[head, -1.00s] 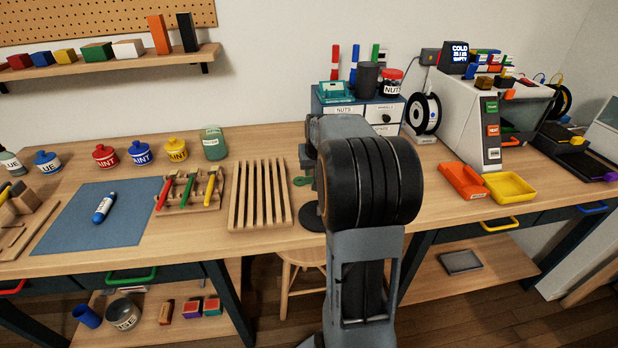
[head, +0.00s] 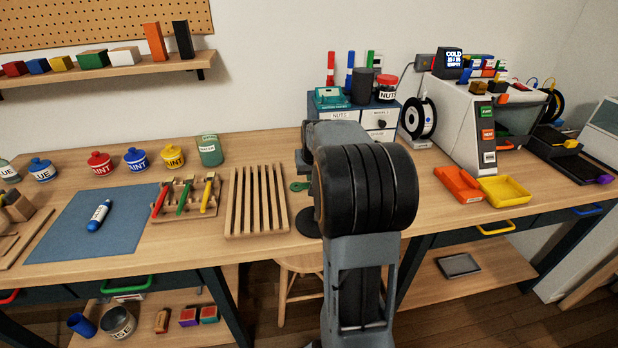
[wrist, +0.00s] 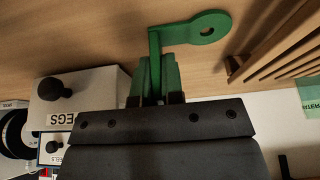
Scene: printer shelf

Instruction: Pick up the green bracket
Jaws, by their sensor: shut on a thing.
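The green bracket (wrist: 196,30) shows in the wrist view as a flat arm with a rounded, holed end, joined to an upright part. The holed end sticks out to the right past the fingers. In the head view only the bracket's rounded end (head: 299,186) shows, left of my arm, by the slatted rack; my arm hides the jaws. Whether the bracket touches the bench I cannot tell.
A wooden slatted rack (head: 257,203) stands just left of the bracket. A white drawer unit (head: 345,116) stands behind my arm. An orange tray (head: 459,185) and a yellow tray (head: 504,191) lie to the right. Bare bench (head: 262,150) shows behind the rack.

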